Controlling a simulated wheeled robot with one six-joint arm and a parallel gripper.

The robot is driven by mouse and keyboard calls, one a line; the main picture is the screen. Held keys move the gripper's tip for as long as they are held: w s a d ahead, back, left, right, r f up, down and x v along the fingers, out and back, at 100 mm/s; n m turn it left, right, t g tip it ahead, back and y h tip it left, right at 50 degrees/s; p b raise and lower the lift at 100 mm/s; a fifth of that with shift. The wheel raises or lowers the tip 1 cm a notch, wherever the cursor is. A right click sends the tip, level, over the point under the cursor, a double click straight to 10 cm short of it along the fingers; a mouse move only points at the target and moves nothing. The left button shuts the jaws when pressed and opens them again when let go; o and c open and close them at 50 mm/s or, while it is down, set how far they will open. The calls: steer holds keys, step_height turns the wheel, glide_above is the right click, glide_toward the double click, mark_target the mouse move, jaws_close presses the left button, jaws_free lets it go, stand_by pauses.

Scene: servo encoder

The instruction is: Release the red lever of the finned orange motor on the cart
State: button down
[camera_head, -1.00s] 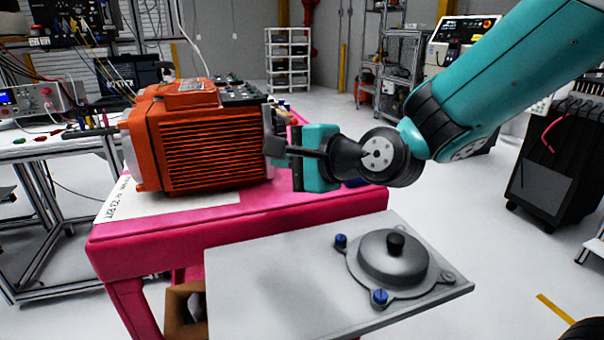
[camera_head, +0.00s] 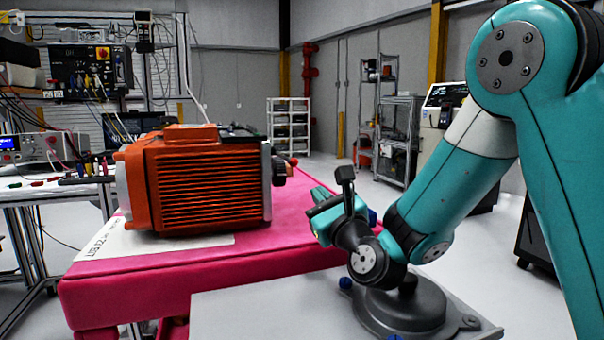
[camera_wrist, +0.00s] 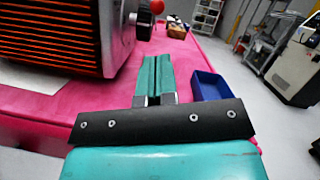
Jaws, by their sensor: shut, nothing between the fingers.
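The finned orange motor (camera_head: 210,185) sits on the pink cart (camera_head: 190,275); its fins fill the upper left of the wrist view (camera_wrist: 50,35). The lever's red knob (camera_wrist: 157,6) shows at the top of the wrist view, beyond the motor's right end. It is a small red ball just right of the motor in the head view (camera_head: 293,161). The lever's arm is mostly hidden. My gripper (camera_head: 320,198) is right of the motor and apart from it. In the wrist view its teal fingers (camera_wrist: 155,75) are together, empty, and short of the knob.
A blue bin (camera_wrist: 210,87) stands on the cart right of my fingers, with a small box of parts (camera_wrist: 177,27) farther back. A white sheet (camera_head: 165,240) lies under the motor. Cart surface between motor and bin is clear.

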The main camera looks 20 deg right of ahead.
mark_target(286, 159)
steer(key=p+x, duration=0.9)
steer(key=shift+d+r+n+b, duration=0.1)
steer(key=shift+r+n+b, duration=0.1)
steer(key=shift+n+b, duration=0.3)
steer(key=shift+d+r+n+y+b, duration=0.15)
steer(key=shift+r+n+y+b, duration=0.1)
steer(key=shift+n+y+b, duration=0.15)
stand_by(0.4)
